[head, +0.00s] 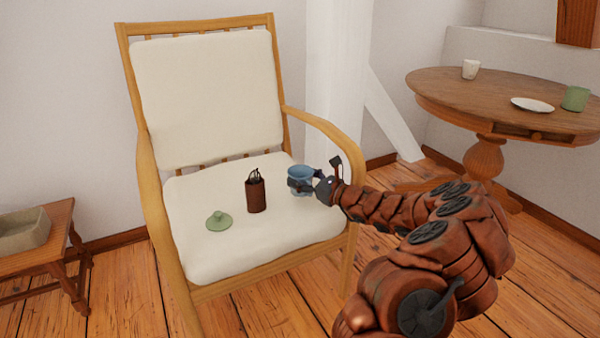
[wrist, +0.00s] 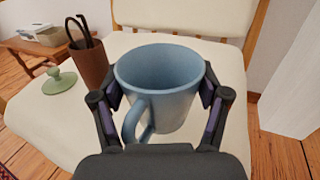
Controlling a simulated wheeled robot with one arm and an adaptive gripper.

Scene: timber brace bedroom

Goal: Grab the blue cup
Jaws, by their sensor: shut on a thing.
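The blue cup (head: 300,174) is at the right side of the chair's cream seat cushion in the head view. In the wrist view the blue cup (wrist: 158,85) is upright, with its open rim up and its handle toward my wrist at lower left. My gripper (head: 312,186) reaches in from the right. In the wrist view my gripper (wrist: 160,95) has one finger on each side of the cup and is shut on it. I cannot tell whether the cup's base rests on the cushion.
A brown holder (head: 256,195) with dark items and a green lid (head: 219,220) are left of the cup. The wooden chair's right armrest (head: 335,135) is close to my arm. A round table (head: 470,95) bears a white cup, a plate and a green cup. A stool (head: 45,250) stands left.

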